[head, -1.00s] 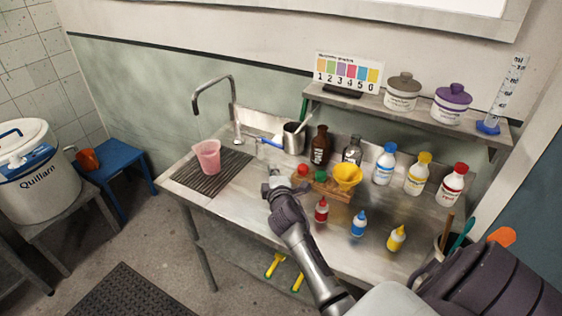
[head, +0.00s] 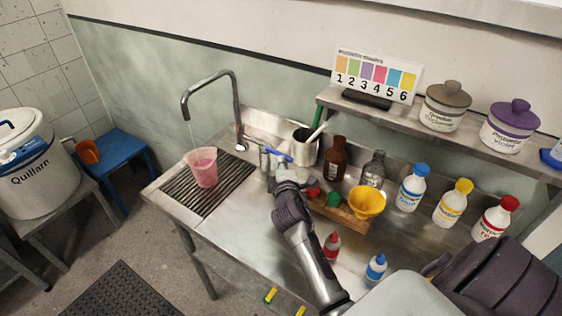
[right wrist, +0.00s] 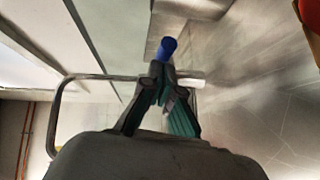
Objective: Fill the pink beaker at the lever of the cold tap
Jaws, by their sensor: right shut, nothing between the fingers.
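The pink beaker (head: 202,172) stands upright on the slatted drain grate, below the spout of the tall curved tap (head: 237,105). I cannot clearly tell whether water is running or how full the beaker is. The blue-ended lever (head: 278,154) sticks out to the right of the tap's foot; its blue end also shows in the right wrist view (right wrist: 167,46). My right gripper (head: 283,170) is shut and empty close to this blue end, and its fingertips (right wrist: 160,72) show just below it in the right wrist view. Contact is unclear. My left gripper is out of view.
A shelf (head: 440,132) with lidded jars runs above.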

